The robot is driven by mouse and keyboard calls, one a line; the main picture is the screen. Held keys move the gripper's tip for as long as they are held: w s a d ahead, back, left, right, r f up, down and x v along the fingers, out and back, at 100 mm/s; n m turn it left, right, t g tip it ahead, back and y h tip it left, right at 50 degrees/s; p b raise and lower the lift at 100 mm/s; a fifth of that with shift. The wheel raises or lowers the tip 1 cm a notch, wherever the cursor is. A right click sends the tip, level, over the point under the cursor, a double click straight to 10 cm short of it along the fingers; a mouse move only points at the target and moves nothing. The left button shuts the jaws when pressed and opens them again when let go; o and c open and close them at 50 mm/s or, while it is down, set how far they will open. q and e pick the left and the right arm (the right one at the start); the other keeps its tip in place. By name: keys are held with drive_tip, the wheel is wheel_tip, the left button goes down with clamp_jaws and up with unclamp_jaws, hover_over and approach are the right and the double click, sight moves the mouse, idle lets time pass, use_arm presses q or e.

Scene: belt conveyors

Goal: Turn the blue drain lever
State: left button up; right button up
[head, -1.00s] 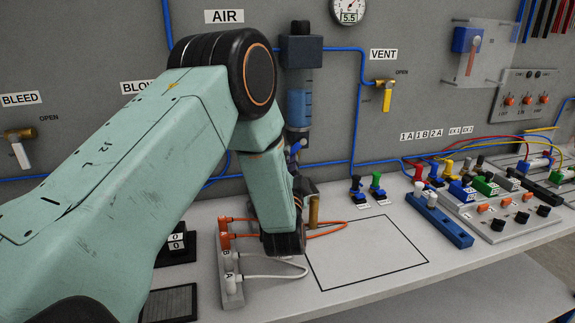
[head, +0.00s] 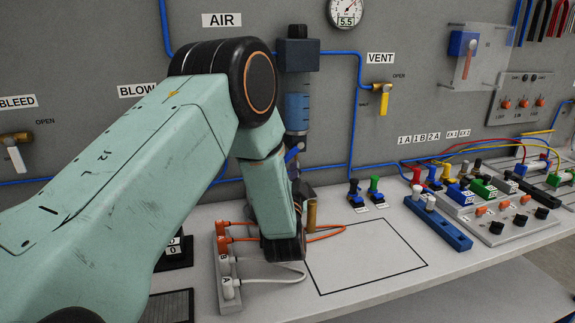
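The blue drain lever (head: 292,154) sits at the bottom of the air filter unit with the clear blue bowl (head: 297,107), under the AIR label in the head view. It slants, and its lower part is hidden behind my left arm. My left gripper (head: 304,190) is mostly hidden behind my own arm link. Only some dark parts show just below the lever. I cannot tell whether its fingers touch the lever or whether they are open or shut. My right gripper is not in view.
A brass-coloured upright cylinder (head: 312,214) shows beside my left wrist. A grey block with orange and white cables (head: 222,262) stands close by. Blue and green plugs (head: 375,188) and a blue block (head: 438,223) lie right. The black-outlined bench area (head: 370,257) is clear.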

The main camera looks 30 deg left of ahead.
use_arm(q)
drive_tip(key=v, duration=1.2)
drive_tip(key=shift+r, duration=0.15)
